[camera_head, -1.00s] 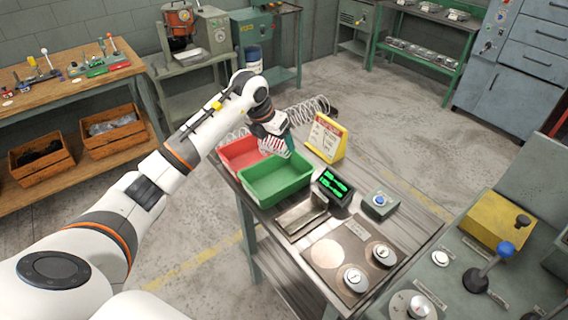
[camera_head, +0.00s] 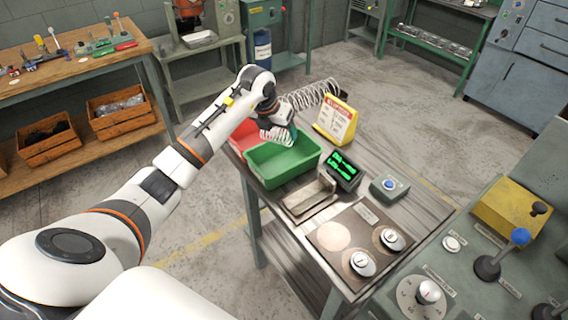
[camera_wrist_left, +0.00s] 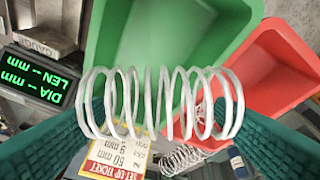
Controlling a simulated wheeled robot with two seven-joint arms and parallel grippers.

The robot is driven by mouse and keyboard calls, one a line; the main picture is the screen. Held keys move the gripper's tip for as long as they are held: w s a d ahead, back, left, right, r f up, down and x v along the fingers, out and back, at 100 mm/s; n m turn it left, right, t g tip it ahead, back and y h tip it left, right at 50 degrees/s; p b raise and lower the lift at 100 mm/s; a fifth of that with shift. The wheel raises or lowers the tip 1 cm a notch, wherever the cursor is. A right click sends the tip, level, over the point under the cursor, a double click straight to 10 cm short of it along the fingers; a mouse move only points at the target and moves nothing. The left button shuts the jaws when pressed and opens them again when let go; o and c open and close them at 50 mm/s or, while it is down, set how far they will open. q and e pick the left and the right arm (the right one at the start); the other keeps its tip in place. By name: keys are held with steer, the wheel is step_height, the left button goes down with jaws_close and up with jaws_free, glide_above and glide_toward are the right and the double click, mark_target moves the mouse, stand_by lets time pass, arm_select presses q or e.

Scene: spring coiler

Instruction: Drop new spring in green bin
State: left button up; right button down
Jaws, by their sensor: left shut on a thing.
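My left gripper (camera_head: 279,130) is over the back edge of the green bin (camera_head: 310,160), close to the red bin (camera_head: 252,132). It is shut on a pale wire spring (camera_wrist_left: 165,103), which lies crosswise between the two teal fingers in the left wrist view. The spring also shows in the head view (camera_head: 275,137), partly hidden by the hand. In the wrist view the green bin (camera_wrist_left: 165,30) is behind the spring, and the red bin (camera_wrist_left: 290,65) is to its right. My right gripper is not in view.
A yellow sign (camera_head: 337,121) stands on the bench behind the green bin. A gauge with a green display (camera_head: 342,168) sits to the bin's right. A large wire coil (camera_head: 312,94) is behind.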

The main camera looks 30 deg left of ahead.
arm_select(q)
steer(key=o, duration=1)
steer(key=shift+r, duration=0.1)
steer(key=b+v, duration=0.2)
steer(key=v, duration=1)
steer(key=shift+b, duration=0.3)
